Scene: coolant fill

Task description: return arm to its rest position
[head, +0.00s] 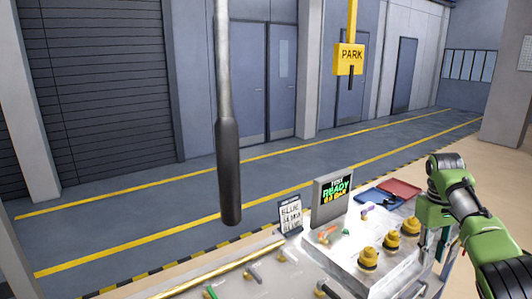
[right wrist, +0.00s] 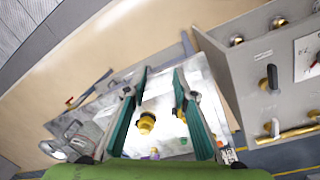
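My right arm (head: 490,238), green with dark joints, comes in from the right edge of the head view. My right gripper (head: 434,232) points down over the right end of the bench, partly hidden by its own wrist. In the right wrist view my right gripper (right wrist: 161,82) shows two teal fingers standing apart with nothing held between them. A yellow knob or cap (right wrist: 146,123) shows below, in the gap between the fingers. My left gripper and left arm are not in view.
Yellow caps (head: 368,259) stand on the grey bench unit. A screen reading READY (head: 332,197), a card (head: 290,216), and red (head: 400,188) and blue trays are nearby. A dark-handled pole (head: 228,170) hangs left of the bench. A yellow PARK sign (head: 350,60) hangs behind.

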